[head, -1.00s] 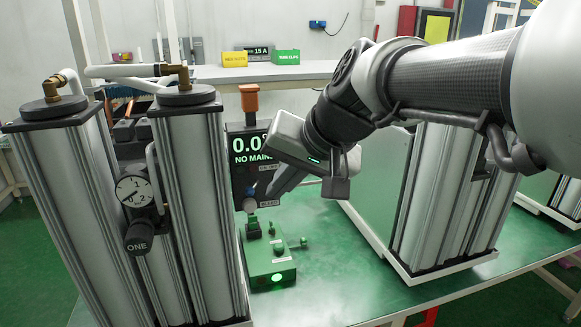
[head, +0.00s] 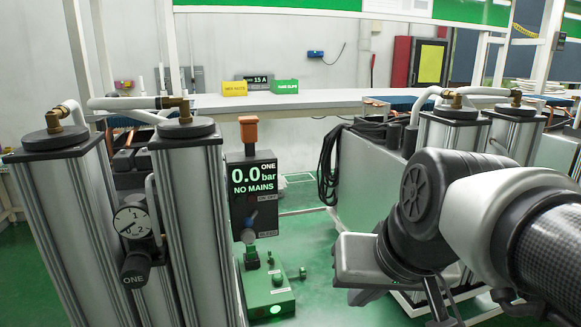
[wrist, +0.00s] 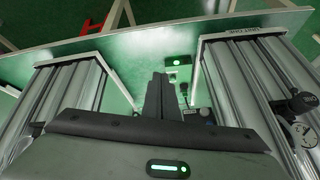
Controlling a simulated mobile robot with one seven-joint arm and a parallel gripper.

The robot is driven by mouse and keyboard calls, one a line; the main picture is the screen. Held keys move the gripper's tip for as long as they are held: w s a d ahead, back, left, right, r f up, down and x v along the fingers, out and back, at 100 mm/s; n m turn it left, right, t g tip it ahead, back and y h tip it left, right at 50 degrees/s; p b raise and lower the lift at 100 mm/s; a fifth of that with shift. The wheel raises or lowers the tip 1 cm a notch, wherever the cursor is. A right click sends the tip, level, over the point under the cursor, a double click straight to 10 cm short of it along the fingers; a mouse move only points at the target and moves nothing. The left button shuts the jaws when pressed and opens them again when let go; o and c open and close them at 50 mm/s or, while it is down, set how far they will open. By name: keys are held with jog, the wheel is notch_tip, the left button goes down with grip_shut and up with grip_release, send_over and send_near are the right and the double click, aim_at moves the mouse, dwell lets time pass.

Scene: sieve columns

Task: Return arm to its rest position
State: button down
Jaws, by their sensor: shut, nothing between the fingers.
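My gripper (head: 367,296) hangs at the lower right of centre in the head view, on my folded arm. In the wrist view its dark fingers (wrist: 158,95) are together and empty, above the green bench. In the head view it is to the right of the left sieve columns (head: 187,200) and of the control box, apart from both. The control box (head: 252,195) reads 0.0 bar, NO MAINS, and is labelled ONE. My arm hides part of the right sieve columns (head: 448,135).
A green block (head: 268,292) with a lit lamp stands below the control box. A gauge (head: 131,222) and a knob marked ONE (head: 137,268) are on the left columns. Black cables (head: 328,165) hang behind.

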jog(key=s+d+f+h+p, duration=0.1)
jog(key=s+d+f, duration=0.1)
jog(key=s+d, duration=0.2)
notch_tip(320, 180, up, 12)
jog(key=p, duration=1.2)
jog(key=shift+w, duration=0.1)
jog(key=shift+w+a+r, duration=0.1)
jog(key=shift+r, duration=0.05)
